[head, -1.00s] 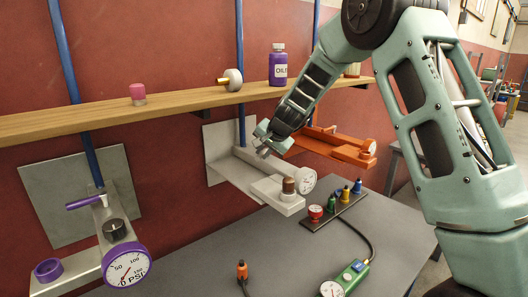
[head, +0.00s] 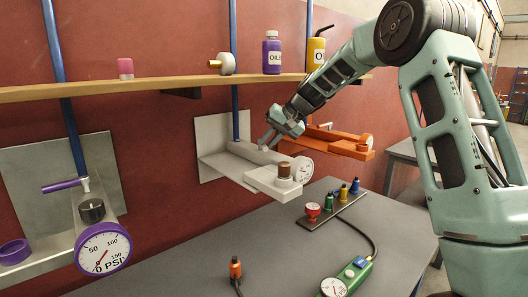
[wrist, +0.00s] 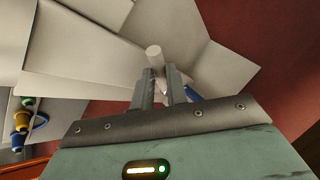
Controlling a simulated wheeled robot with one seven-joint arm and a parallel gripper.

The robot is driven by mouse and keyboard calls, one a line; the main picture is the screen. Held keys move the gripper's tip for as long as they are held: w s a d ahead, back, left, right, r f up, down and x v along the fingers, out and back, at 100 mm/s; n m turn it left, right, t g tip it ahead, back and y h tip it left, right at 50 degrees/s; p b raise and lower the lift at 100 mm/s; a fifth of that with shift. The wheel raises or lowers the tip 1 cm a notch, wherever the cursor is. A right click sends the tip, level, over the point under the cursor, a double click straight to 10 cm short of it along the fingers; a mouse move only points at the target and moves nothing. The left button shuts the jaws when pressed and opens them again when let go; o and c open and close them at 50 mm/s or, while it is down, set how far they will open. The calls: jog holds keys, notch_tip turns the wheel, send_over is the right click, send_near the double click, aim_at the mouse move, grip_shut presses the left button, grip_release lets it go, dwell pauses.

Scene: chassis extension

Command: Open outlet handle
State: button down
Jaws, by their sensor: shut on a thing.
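The white outlet unit (head: 240,165) is mounted on the wall around a blue pipe, with a brown knob (head: 284,169) and a dial gauge (head: 302,169) at its near end. My gripper (head: 268,142) is at the top of this unit, just right of the pipe. In the wrist view, my gripper (wrist: 161,76) has its two fingers closed about a pale, rod-shaped handle (wrist: 154,52). The handle's round end sticks out past the fingertips. The rest of the handle is mostly hidden by the fingers, and its exact angle to the pipe is hard to tell.
A purple-trimmed unit (head: 90,215) is at left and an orange unit (head: 345,142) is just right of my gripper. A wooden shelf (head: 150,88) with bottles runs above. The grey table (head: 200,265) below holds small colored fittings (head: 335,200) and a green gauge device (head: 350,277).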

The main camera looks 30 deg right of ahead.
jog(key=d+n, duration=0.1)
jog(key=n+g+y+p, duration=0.1)
jog(key=shift+d+r+n, duration=0.1)
jog(key=shift+d+n, duration=0.2)
jog(key=shift+d, duration=0.05)
jog(key=shift+w+d+n+g+y+p, duration=0.15)
jog(key=shift+d+n+g+y+p, duration=0.2)
jog(key=shift+n+g+p, duration=0.25)
jog(key=shift+w+d+n+g+y+p, duration=0.15)
jog(key=shift+d+n+g+y+p, duration=0.25)
jog(key=shift+n+p, duration=0.4)
jog(key=c, duration=1.4)
grip_release()
jog(key=b+v, duration=0.1)
jog(key=v, duration=1.6)
jog(key=shift+d+r, duration=0.1)
